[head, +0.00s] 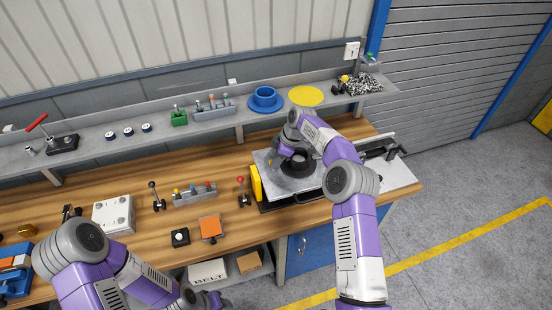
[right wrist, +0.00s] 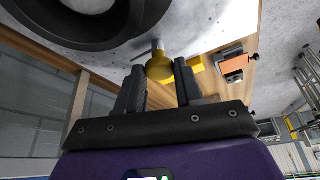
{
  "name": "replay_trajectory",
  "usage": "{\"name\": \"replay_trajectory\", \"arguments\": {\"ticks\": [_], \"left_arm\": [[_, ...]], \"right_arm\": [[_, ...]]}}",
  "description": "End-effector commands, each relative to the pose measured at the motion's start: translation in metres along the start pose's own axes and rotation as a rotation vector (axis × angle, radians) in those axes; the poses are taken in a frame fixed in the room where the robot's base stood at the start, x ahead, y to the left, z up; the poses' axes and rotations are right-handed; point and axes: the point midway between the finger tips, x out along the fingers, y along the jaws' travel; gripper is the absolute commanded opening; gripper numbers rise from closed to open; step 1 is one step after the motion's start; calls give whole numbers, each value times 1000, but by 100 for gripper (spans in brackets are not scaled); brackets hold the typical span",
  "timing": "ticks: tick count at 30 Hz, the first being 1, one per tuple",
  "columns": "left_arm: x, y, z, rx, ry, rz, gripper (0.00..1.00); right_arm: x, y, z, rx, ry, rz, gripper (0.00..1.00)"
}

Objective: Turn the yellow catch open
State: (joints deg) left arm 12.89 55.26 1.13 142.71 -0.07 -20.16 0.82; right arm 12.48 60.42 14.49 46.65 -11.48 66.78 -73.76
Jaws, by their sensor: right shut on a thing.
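The yellow catch (right wrist: 159,66) is a rounded knob with a thin grey pin, seen between the two dark fingers of my right gripper (right wrist: 161,76) in the right wrist view. The gripper is shut on it. In the head view my right gripper (head: 277,157) is over the left part of a grey metal plate (head: 292,184), largely hidden by its own wrist. A black ring (right wrist: 75,22) lies on the plate close to the fingers. My left gripper (head: 208,300) is low at the bottom edge, away from the catch, its jaws not clear.
A yellow block (head: 256,183) stands at the plate's left edge. An orange-topped block (head: 210,227), a red-knobbed lever (head: 242,190) and a grey rack (head: 195,196) stand to the left on the wooden bench. A shelf (head: 225,115) runs behind. Bare wood lies between the parts.

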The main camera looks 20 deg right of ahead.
Motion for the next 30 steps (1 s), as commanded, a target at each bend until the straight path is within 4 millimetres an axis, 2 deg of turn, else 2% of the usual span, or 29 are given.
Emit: {"name": "replay_trajectory", "arguments": {"ticks": [6,7,11,12,22,30], "left_arm": [[0,0,0,0,0,0,43],[0,0,0,0,0,0,43],[0,0,0,0,0,0,43],[0,0,0,0,0,0,43],[1,0,0,0,0,0,43],[5,-2,0,0,0,0,43]], "right_arm": [[-1,0,0,-2,0,3,5],[-1,0,0,-2,0,3,39],[0,0,0,-1,0,2,59],[0,0,0,-1,0,2,61],[-5,0,0,0,0,2,61],[-48,1,0,-1,0,6,61]]}}
